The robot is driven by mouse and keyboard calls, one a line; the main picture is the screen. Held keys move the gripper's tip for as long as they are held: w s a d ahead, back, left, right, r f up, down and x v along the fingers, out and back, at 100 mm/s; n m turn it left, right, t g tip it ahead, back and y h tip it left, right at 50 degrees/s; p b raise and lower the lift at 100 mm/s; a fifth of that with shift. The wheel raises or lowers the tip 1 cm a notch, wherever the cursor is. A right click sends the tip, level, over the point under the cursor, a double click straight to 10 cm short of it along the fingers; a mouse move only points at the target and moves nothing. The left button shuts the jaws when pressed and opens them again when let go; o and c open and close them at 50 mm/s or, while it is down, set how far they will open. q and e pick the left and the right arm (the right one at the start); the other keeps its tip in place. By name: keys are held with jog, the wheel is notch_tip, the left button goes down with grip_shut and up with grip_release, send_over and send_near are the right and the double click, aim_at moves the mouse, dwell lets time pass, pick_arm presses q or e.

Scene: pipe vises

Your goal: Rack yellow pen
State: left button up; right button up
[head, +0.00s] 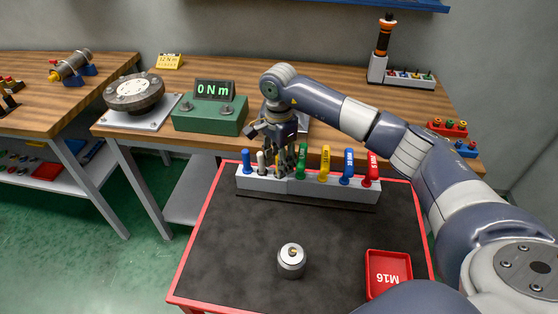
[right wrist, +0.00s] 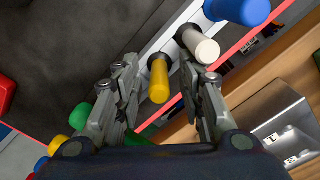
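The yellow pen (right wrist: 158,82) shows between the fingers of my right gripper (right wrist: 157,66) in the right wrist view. Gaps show on both sides of it, so the fingers are open around it. It appears to stand in the pale rack (head: 262,184), in line with a white pen (right wrist: 200,45) and a blue pen (right wrist: 238,8). In the head view my right gripper (head: 286,163) points down over the rack's left half, and its fingers largely hide the yellow pen. My left gripper is not in view.
Green (head: 301,165), yellow (head: 324,162), blue (head: 347,167) and red (head: 371,170) handles stand to the right in the rack. The mat between is clear.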

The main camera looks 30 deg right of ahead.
jog(key=shift+r, duration=0.2)
notch_tip(320, 180, up, 12)
jog(key=shift+f, duration=0.15)
dwell(0.5)
